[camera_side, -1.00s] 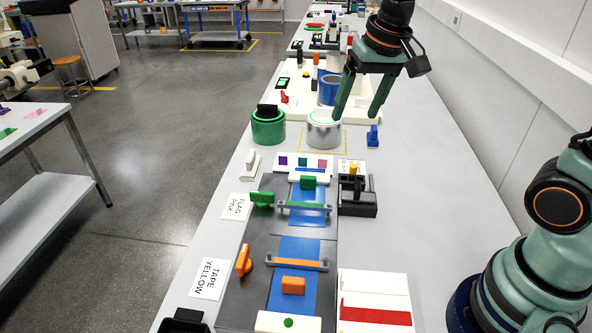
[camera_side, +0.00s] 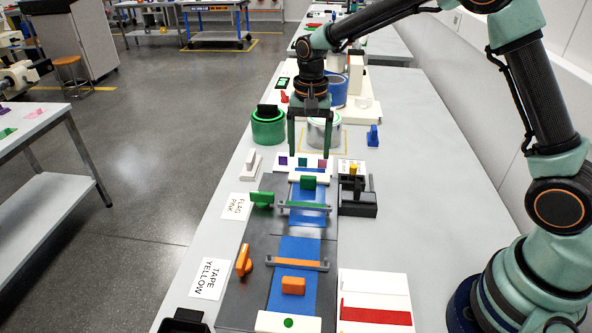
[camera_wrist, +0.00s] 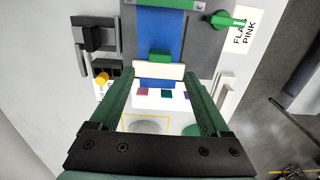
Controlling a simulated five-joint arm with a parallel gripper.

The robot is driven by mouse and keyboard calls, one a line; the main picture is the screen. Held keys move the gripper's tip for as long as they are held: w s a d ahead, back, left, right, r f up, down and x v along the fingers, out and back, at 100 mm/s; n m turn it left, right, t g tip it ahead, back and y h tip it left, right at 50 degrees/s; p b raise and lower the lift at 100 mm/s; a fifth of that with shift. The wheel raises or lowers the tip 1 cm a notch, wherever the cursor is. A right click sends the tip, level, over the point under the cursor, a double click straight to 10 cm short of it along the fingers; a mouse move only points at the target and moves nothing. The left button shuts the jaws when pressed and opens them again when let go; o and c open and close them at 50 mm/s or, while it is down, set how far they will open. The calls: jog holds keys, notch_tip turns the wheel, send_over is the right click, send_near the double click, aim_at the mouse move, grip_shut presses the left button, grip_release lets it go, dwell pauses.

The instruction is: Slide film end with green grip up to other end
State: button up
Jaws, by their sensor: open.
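The blue film (camera_side: 298,250) lies as a strip along a dark grey board (camera_side: 258,283). It also shows in the wrist view (camera_wrist: 160,25). The green grip (camera_side: 308,182) stands at the film's far end, beside a white bar; in the wrist view it is a green block (camera_wrist: 160,56). An orange grip (camera_side: 293,285) sits on the film nearer the side camera. A green crossbar (camera_side: 305,205) and an orange crossbar (camera_side: 290,264) span the film. My gripper (camera_side: 308,154) is open and empty, above the far end, apart from the green grip.
A green knob (camera_side: 262,199) and an orange knob (camera_side: 244,260) stand at the board's left. A black fixture (camera_side: 357,204) stands right. Green (camera_side: 268,128) and silver (camera_side: 318,136) cans stand behind.

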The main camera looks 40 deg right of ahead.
aim_at(308, 177)
notch_tip(308, 177, down, 9)
jog(key=shift+r, duration=0.1)
jog(key=shift+c, duration=0.3)
grip_shut()
jog(key=shift+s+a, duration=1.2)
jog(key=shift+o, duration=0.3)
grip_release()
